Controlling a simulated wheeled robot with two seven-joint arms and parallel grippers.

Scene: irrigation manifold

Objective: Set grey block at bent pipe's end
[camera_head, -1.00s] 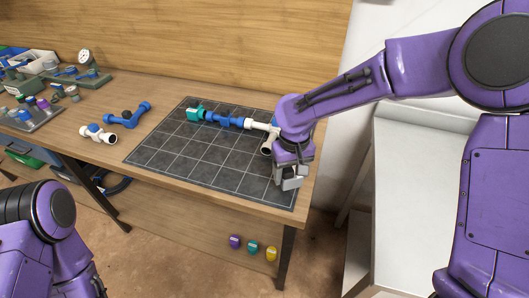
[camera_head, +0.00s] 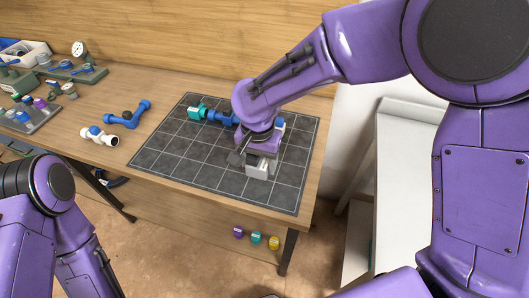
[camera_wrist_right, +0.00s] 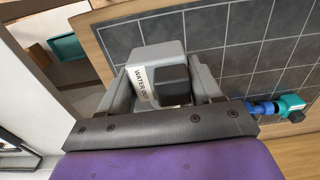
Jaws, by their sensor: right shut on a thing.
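My right gripper (camera_head: 257,164) is shut on a light grey block (camera_head: 258,171) over the right half of the dark gridded mat. In the right wrist view the block (camera_wrist_right: 160,58) sits between the fingers, with a "WATER OUT" label and a darker square part in front. On the mat's far side lies a pipe line: a teal end piece (camera_head: 195,112), then a blue pipe (camera_head: 219,118). My left gripper is out of view.
The gridded mat (camera_head: 175,150) is bare at its front and left. A blue pipe fitting (camera_head: 128,117) and a white fitting (camera_head: 99,136) lie left of it. A tray of parts (camera_head: 32,117) and a gauge (camera_head: 79,49) stand at the far left.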

